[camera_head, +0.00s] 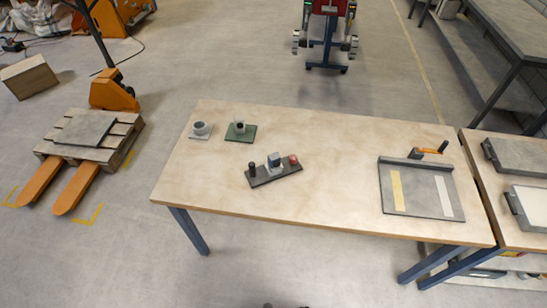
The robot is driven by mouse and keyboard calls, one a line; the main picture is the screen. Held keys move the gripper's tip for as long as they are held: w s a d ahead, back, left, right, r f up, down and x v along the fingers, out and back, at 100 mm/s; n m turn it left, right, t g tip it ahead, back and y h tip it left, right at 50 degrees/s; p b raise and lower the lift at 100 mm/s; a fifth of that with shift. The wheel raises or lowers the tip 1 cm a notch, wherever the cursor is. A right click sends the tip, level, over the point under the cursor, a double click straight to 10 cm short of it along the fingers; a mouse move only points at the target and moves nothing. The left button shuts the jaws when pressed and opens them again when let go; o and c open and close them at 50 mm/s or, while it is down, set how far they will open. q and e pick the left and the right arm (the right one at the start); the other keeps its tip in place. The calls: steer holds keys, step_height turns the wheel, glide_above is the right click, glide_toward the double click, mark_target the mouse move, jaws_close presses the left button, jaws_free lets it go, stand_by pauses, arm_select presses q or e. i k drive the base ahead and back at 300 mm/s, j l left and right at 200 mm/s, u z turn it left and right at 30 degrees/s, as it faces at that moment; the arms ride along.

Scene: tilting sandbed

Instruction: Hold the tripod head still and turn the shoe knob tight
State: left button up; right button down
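A dark grey base plate (290,176) lies at a slant near the middle of the wooden table, and it looks like the tripod head's mount. On it stand a black upright post or knob (252,169) at the left, a blue-grey block (274,160) in the middle, and a red part (294,160) at the right. I cannot tell for sure which of these is the shoe knob. Neither of my grippers is clearly in view. Only small dark bits show at the bottom edge, too little to identify. Nothing is touching the assembly.
The wooden table (340,150) has clear room around the plate. Behind left are a grey cup on a pad (201,128) and a green plate with a small fixture (241,132). A grey board with two strips (420,190) lies right. A second table (514,220) adjoins.

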mark_target(292, 160)
steer(key=i+l+u, duration=0.35)
steer(key=i+l, duration=0.45)
